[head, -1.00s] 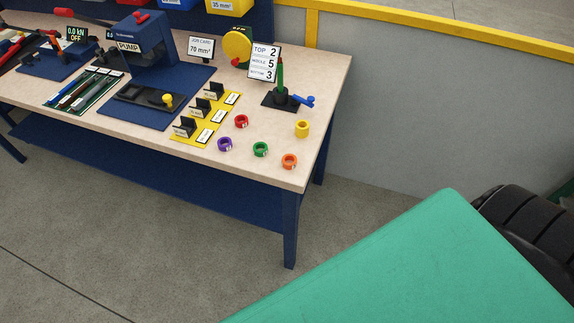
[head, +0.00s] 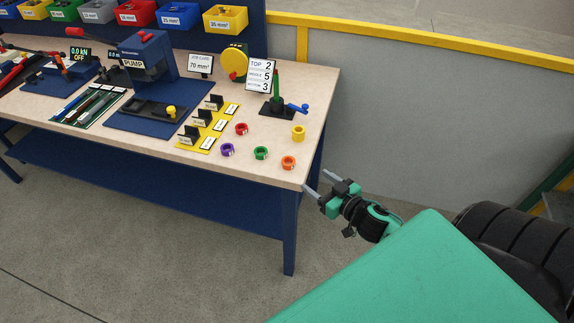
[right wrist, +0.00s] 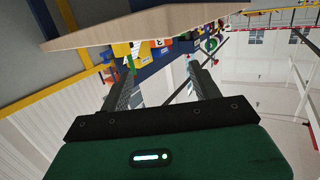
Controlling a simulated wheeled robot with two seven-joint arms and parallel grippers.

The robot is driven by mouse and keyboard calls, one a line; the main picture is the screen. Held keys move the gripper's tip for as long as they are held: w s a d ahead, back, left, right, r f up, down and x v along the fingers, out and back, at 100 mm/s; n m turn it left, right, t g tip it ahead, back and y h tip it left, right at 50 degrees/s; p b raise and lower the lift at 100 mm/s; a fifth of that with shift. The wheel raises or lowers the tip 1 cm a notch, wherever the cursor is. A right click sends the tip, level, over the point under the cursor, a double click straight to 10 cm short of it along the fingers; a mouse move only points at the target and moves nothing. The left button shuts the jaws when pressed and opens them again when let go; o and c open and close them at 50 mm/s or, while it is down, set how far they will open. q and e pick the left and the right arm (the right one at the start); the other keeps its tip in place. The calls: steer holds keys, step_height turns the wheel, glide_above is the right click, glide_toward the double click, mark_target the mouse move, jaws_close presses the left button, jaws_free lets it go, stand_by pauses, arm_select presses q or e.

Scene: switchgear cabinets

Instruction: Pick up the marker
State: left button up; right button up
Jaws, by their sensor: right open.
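I cannot clearly make out a marker. Several thin rods, some dark and some light, lie on a green tray (head: 114,90) on the left part of the workbench (head: 325,88) in the head view, but I cannot tell if one is the marker. My right gripper (head: 316,180) is open and empty, just off the bench's front right corner and well away from the tray. Its two fingers stand apart in the right wrist view (right wrist: 160,72). My left gripper is not in view.
Coloured rings, among them an orange ring (head: 288,162), lie near the bench's right corner. A green post (head: 276,90), number card (head: 260,76), yellow holder strip (head: 211,127) and blue pump (head: 148,58) stand on the bench. A grey wall (head: 400,110) rises behind.

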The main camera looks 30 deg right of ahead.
mark_target(293, 164)
steer(key=w, duration=0.2)
steer(key=w+f+p, duration=0.1)
steer(key=w, duration=0.5)
steer(key=shift+a+f+p, duration=0.15)
steer(key=shift+a+p, duration=0.25)
steer(key=shift+w+a+p, duration=0.15)
steer(key=shift+w+p, duration=0.25)
steer(key=shift+w, duration=0.3)
steer(key=w, duration=0.2)
steer(key=w+p, duration=0.1)
steer(key=w, duration=0.1)
steer(key=shift+a+f, duration=0.3)
steer(key=shift+f, duration=0.05)
steer(key=shift+s, duration=0.1)
steer(key=c, duration=1)
